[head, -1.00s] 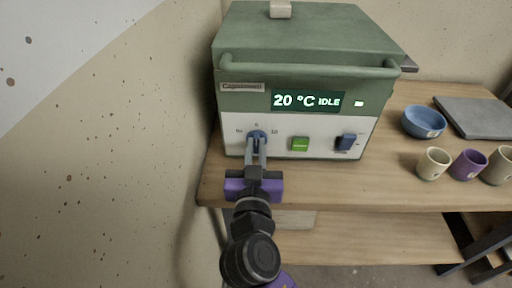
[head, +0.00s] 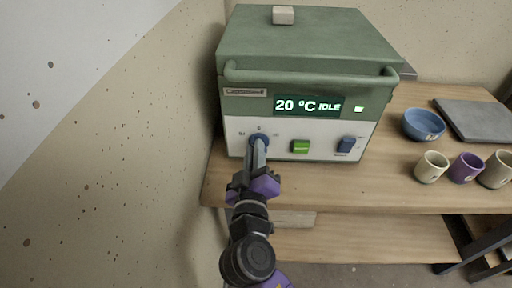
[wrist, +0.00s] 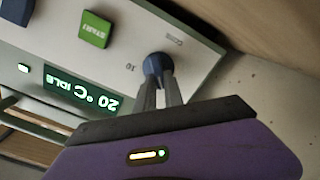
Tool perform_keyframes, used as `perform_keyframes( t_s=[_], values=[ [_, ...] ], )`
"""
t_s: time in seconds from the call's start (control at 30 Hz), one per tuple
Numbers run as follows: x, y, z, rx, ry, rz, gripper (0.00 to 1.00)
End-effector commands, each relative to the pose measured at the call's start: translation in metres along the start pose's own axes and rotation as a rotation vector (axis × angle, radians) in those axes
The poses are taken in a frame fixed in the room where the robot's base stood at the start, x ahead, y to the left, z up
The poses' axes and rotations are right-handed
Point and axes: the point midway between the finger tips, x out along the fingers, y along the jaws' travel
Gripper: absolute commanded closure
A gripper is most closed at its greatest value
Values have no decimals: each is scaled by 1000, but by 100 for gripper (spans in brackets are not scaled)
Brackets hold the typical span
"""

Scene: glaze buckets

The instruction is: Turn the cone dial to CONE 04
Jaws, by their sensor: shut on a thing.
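The kiln (head: 305,50) is a green box with a white front panel, standing on the wooden table. Its blue cone dial (head: 259,141) is at the left of the panel, with small marks around it that I cannot read clearly in the head view. My gripper (head: 259,158) is shut on the dial, its wrist rolled to a slant. The wrist view shows both fingers (wrist: 161,92) on the dial (wrist: 157,66), with a mark reading 10 beside it. The fingers hide part of the dial, and I cannot tell where it points.
A green START button (head: 300,146) and a blue switch (head: 346,144) sit right of the dial. The display (head: 307,105) reads 20 °C IDLE. A blue bowl (head: 423,124), several cups and a grey slab (head: 480,119) are on the table's right.

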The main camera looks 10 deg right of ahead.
Motion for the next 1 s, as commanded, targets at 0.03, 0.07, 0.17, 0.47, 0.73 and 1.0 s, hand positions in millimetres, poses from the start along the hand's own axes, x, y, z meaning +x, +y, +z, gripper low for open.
perform_keyframes(
  t_s=[0.03,0.07,0.17,0.47,0.73,1.0],
  values=[
    [0,0,-2,-41,1,-2,100],
    [0,0,-2,-65,1,-1,100],
    [-1,-1,-2,-140,1,-1,100],
    [-1,-3,0,-295,1,-1,100],
    [0,-4,0,-346,1,-1,100],
    [0,-5,1,-352,1,-1,100]
  ],
)
